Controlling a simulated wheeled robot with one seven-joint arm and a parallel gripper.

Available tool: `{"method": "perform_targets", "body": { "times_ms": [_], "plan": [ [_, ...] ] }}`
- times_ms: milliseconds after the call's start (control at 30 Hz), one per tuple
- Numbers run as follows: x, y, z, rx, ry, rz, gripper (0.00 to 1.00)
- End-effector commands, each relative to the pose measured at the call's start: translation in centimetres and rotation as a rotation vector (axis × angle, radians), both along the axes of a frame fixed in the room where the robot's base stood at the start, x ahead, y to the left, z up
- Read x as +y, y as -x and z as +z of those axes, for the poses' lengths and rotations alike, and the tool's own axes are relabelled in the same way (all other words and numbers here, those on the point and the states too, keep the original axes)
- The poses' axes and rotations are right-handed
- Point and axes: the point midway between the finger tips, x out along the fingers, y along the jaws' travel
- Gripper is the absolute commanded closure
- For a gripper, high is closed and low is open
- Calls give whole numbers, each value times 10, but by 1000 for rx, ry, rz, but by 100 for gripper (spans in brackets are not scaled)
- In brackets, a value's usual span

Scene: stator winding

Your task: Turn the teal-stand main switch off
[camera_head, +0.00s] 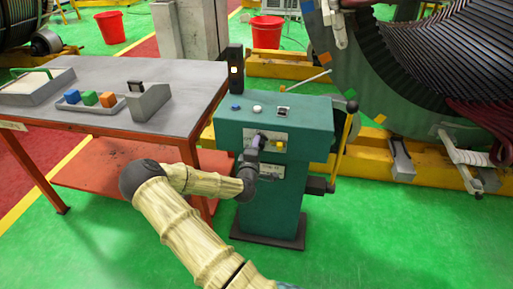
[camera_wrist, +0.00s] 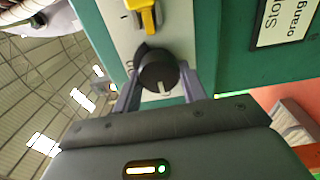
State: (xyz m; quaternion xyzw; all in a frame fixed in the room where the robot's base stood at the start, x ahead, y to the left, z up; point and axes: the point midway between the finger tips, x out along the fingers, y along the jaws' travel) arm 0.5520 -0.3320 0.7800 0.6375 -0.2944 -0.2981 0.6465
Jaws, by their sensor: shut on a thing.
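The teal stand (camera_head: 283,190) is a control pedestal right of the table. On its front, in the wrist view, a black rotary knob (camera_wrist: 160,70) sits on a light plate (camera_wrist: 122,28), with a pale pointer mark on its lower side. My gripper (camera_head: 257,143) reaches the front of the stand from the left. In the wrist view my gripper's two fingers (camera_wrist: 160,90) are shut on the knob, one at each side. In the head view the gripper hides the knob. A yellow switch (camera_wrist: 147,16) is beside it and also shows in the head view (camera_head: 280,143).
A grey-topped table (camera_head: 170,75) with coloured blocks (camera_head: 90,99) stands at left, close to my arm. The large stator (camera_head: 385,85) is behind at right. Green floor is open in front.

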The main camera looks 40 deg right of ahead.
Motion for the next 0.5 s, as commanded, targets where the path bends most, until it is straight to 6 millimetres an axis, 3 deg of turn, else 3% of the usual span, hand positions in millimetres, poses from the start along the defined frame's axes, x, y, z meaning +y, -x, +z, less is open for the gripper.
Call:
{"method": "perform_targets", "body": {
  "times_ms": [267,300,367,500],
  "plan": [
    [1,-1,-2,6,0,4,81],
    [1,-1,-2,6,0,4,50],
    [1,-1,-2,6,0,3,39],
    [1,0,-1,3,0,2,37]
  ]
}}
